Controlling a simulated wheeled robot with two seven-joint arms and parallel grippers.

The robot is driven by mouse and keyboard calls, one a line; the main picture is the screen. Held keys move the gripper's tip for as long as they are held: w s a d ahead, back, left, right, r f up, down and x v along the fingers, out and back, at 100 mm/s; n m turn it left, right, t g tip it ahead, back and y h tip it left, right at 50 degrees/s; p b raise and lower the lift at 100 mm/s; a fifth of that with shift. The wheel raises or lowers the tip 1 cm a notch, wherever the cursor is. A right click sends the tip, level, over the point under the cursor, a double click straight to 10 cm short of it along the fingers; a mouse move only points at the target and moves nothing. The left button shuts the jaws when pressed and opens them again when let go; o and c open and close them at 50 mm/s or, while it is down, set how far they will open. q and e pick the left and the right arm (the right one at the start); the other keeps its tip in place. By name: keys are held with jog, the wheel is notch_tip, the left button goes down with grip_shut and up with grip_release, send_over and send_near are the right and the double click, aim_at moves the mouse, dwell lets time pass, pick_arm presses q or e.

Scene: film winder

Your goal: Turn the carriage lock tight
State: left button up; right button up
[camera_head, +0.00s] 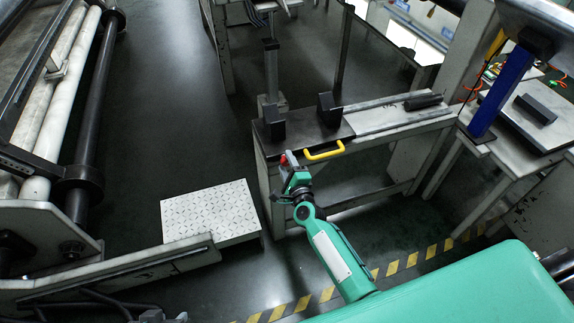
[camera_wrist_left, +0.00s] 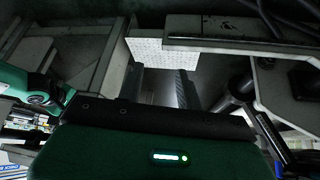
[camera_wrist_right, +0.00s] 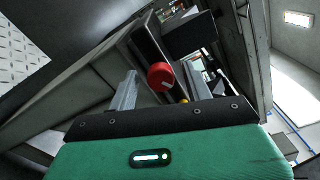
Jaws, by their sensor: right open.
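The carriage lock appears to be the red round knob (camera_wrist_right: 160,77), seen close up in the right wrist view. It also shows as a small red spot in the head view (camera_head: 285,158), at the front left of the dark carriage plate (camera_head: 345,130). A yellow handle (camera_head: 324,151) is on the plate's front edge. My right gripper (camera_head: 291,170) is open at the knob, with its fingers to either side of it in the right wrist view; contact cannot be told. My left gripper (camera_head: 156,316) is barely in view at the bottom edge, far from the knob; its jaws are unclear.
Two black blocks (camera_head: 329,108) stand on the carriage. Rails run right along the bench (camera_head: 395,120). A white tread-plate step (camera_head: 209,211) lies left of the bench. Large rollers (camera_head: 85,100) stand at far left, and a blue post (camera_head: 503,90) at right.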

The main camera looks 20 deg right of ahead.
jog(key=shift+s, duration=0.1)
pick_arm(q)
jog(key=shift+s+a+r+g+y+p, duration=0.15)
jog(key=shift+s+a+r+g+p, duration=0.05)
jog(key=shift+s+a+g, duration=0.2)
jog(key=shift+s+a+r+g+y+p, duration=0.2)
jog(key=shift+s+a, duration=0.1)
jog(key=shift+a, duration=0.15)
pick_arm(e)
jog(key=s, duration=1.3)
jog(key=shift+s+d, duration=0.25)
jog(key=shift+s, duration=0.05)
pick_arm(q)
jog(key=shift+d+f, duration=0.1)
